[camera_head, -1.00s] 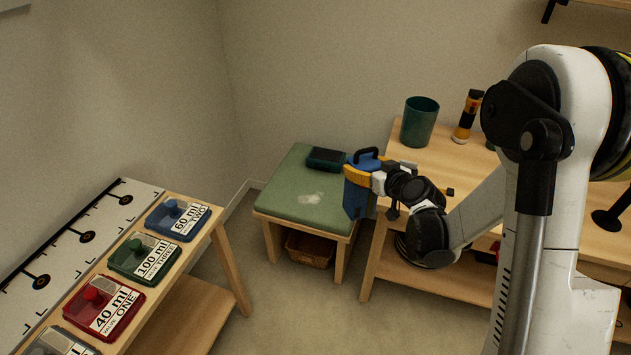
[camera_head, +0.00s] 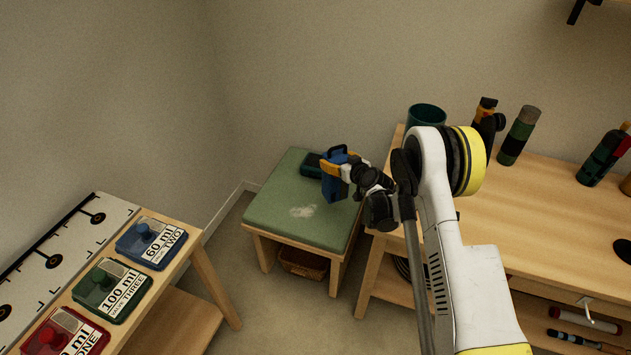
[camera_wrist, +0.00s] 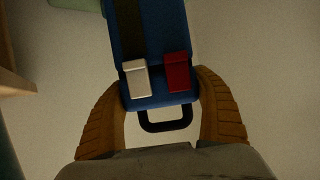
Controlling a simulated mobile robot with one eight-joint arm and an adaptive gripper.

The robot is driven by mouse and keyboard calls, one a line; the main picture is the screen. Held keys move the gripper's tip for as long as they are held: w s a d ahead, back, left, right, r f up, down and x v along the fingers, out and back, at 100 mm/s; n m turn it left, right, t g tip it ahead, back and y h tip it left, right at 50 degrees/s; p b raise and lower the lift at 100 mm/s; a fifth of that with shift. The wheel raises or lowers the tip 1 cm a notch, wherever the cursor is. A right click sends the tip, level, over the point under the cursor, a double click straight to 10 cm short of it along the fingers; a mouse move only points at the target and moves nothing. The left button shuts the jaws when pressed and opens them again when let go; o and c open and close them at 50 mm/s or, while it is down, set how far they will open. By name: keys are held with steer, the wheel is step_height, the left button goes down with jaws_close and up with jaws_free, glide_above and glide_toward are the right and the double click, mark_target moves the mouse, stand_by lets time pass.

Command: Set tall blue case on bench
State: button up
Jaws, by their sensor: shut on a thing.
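The tall blue case (camera_head: 336,184) is in my gripper (camera_head: 344,167), above the right part of the bench (camera_head: 290,216) with the green cushion top. In the head view the case hangs upright with its dark handle on top; I cannot tell whether its bottom touches the cushion. In the wrist view the blue case (camera_wrist: 152,50) shows a dark strap, a white latch, a red latch and a black handle. The two orange-brown fingers of my gripper (camera_wrist: 168,115) close on its sides near the handle end.
A dark green box (camera_head: 311,165) lies at the back of the bench, beside the case. The bench's left and front are clear apart from a pale patch. A wooden table (camera_head: 540,215) with bottles stands right; a low table with labelled boxes (camera_head: 152,243) stands left.

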steer(key=w+a+f+b, duration=0.1)
steer(key=a+f+b, duration=0.5)
steer(key=a+f, duration=0.4)
steer(key=shift+a+f, duration=0.3)
steer(key=shift+a, duration=0.4)
steer(key=shift+w, duration=0.1)
steer(key=shift+f, duration=0.1)
steer(key=o, duration=1.4)
steer(key=shift+o, duration=0.2)
